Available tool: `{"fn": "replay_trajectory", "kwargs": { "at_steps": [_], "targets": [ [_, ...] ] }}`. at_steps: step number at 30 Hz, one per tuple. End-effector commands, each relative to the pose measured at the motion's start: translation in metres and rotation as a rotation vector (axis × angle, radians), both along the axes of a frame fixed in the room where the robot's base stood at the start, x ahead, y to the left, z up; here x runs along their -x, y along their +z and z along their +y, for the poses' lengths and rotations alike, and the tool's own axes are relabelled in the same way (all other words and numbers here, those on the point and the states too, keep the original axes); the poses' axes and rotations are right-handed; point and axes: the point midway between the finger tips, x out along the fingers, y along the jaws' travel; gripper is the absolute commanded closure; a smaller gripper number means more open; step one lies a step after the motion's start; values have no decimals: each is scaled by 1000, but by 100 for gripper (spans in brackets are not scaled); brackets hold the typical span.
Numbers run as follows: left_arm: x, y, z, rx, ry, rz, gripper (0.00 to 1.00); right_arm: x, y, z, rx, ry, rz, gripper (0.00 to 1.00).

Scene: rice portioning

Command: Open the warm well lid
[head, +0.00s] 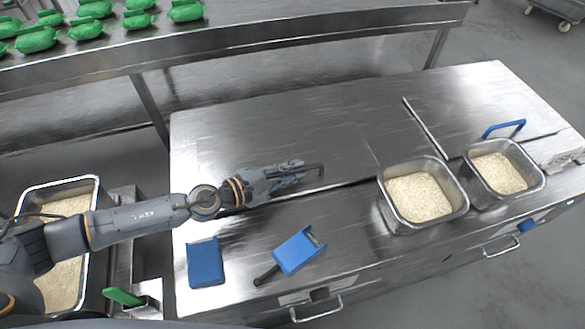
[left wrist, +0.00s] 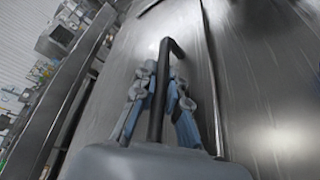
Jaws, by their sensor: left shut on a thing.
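My left gripper (head: 296,171) reaches across the steel counter and is shut on a dark bar handle (head: 313,168). In the left wrist view the black handle (left wrist: 167,50) runs between the two fingers of the gripper (left wrist: 162,80), with its bent end beyond the tips. The handle is over a flat steel lid panel (head: 270,125) at the back of the counter, which looks level and closed. The handle's mounting is partly hidden by the gripper. My right gripper is in neither view.
Two steel pans of rice (head: 383,205) (head: 541,182) stand at the right, near a blue handle (head: 504,128). Green bundles (head: 88,28) sit on the back shelf.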

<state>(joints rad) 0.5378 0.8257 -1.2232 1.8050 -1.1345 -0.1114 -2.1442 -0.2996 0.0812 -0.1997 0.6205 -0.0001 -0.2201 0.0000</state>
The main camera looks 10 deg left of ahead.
Motion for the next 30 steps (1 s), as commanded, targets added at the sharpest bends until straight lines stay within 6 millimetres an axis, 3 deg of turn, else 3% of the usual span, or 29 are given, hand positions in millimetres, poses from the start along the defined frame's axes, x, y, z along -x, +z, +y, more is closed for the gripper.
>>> {"fn": "replay_trajectory", "kwargs": {
  "at_steps": [1, 8, 18, 24, 30],
  "targets": [
    [-4, 11, 0, 7, 3, -3, 100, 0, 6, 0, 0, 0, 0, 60],
    [-10, 35, 2, 39, 5, 67, 100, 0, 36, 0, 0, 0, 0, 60],
    [-32, 85, 10, 129, 6, 280, 100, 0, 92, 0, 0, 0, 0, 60],
    [-47, 103, 17, 179, 6, 401, 100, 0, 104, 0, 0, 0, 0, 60],
    [-58, 114, 22, 181, 6, 405, 100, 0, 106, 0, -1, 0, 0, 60]
  ]
}}
